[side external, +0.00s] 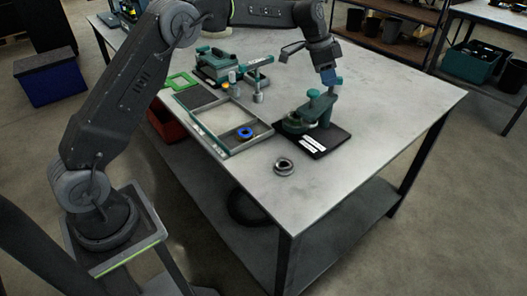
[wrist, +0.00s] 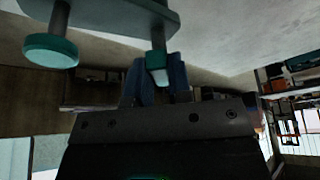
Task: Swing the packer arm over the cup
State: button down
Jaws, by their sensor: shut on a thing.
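The packer stand is a teal fixture on a black base (side external: 328,140) with white labels, near the right middle of the bench in the side view. A round cup-like part (side external: 293,123) sits at its left; its inside is hard to make out. The packer arm (wrist: 120,14) shows in the wrist view as a teal plate with a round teal disc (wrist: 50,50) on a rod and a teal-tipped peg (wrist: 157,62). My gripper (side external: 330,84) is above the stand. Its blue fingers (wrist: 156,80) are shut on the peg. The cup is not visible in the wrist view.
A grey tray frame (side external: 222,122) with a blue ring (side external: 245,132) lies left of the stand. A metal ring (side external: 284,166) lies in front. A teal device (side external: 215,66) and a green frame (side external: 183,81) are behind. The bench right of the stand is clear.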

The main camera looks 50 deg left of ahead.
jog(key=m, duration=0.2)
jog(key=m+g+h, duration=0.1)
jog(key=m, duration=0.1)
jog(key=shift+w+a+m+g, duration=0.1)
jog(key=shift+w+m+g, duration=0.05)
jog(key=shift+m+g, duration=0.2)
dwell(0.3)
jog(key=c, duration=1)
grip_release()
jog(key=shift+c, duration=0.2)
jog(key=shift+r, duration=0.1)
jog(key=shift+r, duration=2.7)
jog(key=shift+r, duration=0.1)
